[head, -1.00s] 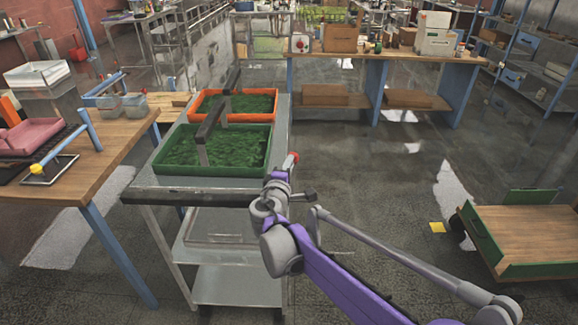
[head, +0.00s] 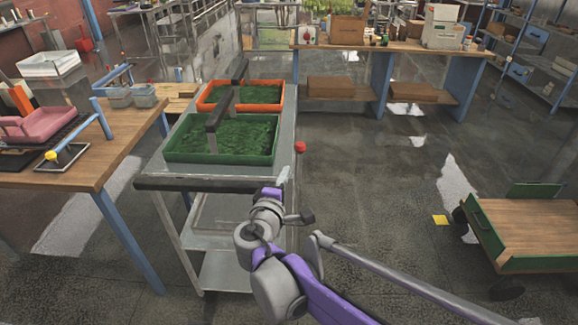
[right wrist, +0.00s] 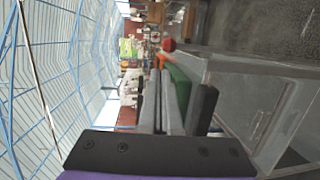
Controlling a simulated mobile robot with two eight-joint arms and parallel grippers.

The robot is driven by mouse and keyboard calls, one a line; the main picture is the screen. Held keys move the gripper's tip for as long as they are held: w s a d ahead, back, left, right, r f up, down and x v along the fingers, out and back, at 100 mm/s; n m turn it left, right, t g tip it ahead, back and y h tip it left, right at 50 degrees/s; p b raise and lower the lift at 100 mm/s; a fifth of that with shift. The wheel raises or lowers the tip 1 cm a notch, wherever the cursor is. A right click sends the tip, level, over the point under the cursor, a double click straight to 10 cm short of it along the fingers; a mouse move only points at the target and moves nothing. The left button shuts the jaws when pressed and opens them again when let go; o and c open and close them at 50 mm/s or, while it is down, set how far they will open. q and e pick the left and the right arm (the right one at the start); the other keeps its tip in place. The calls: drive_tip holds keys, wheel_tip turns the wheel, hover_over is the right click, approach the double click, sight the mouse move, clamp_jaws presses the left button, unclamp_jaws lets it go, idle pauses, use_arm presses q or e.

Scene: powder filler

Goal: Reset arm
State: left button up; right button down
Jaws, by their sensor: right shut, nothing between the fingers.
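My right gripper (head: 284,176) is at the end of my purple and grey arm, beside the right front corner of the metal cart. In the right wrist view its fingers (right wrist: 164,85) are close together and shut, with nothing held between them. The cart (head: 285,125) carries a green tray (head: 220,157) in front and an orange tray (head: 271,107) behind, both filled with green material. A dark handle stands up over each tray. My gripper is apart from both trays in the head view. My left gripper is not in view.
A wooden table (head: 85,172) with a pink tray (head: 38,124) stands left of the cart. A red ball-like knob (head: 300,147) shows near the cart's right edge. A long workbench (head: 390,55) is behind. A wooden trolley (head: 530,225) stands right.

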drive_tip(key=s+d+f+m+g+h+p, duration=0.1)
drive_tip(key=s+d+f+m+g, duration=0.1)
drive_tip(key=s+d+m, duration=0.3)
drive_tip(key=s+d+f+g, duration=0.2)
drive_tip(key=s+d+f, duration=0.1)
drive_tip(key=d, duration=0.4)
drive_tip(key=s+d+f+m+g+h+p, duration=0.1)
drive_tip(key=s+d+f+m+g, duration=0.15)
drive_tip(key=d, duration=0.45)
drive_tip(key=s+d+f+m+g+y, duration=0.1)
drive_tip(key=s+f+m, duration=0.3)
drive_tip(key=s, duration=0.5)
drive_tip(key=s+d+f+m+g+y+p, duration=0.1)
drive_tip(key=s+f+m+g+y, duration=0.2)
drive_tip(key=s, duration=0.6)
drive_tip(key=shift+s+f+m+y, duration=0.4)
drive_tip(key=shift+f+m+y, duration=0.25)
drive_tip(key=shift+m, duration=0.1)
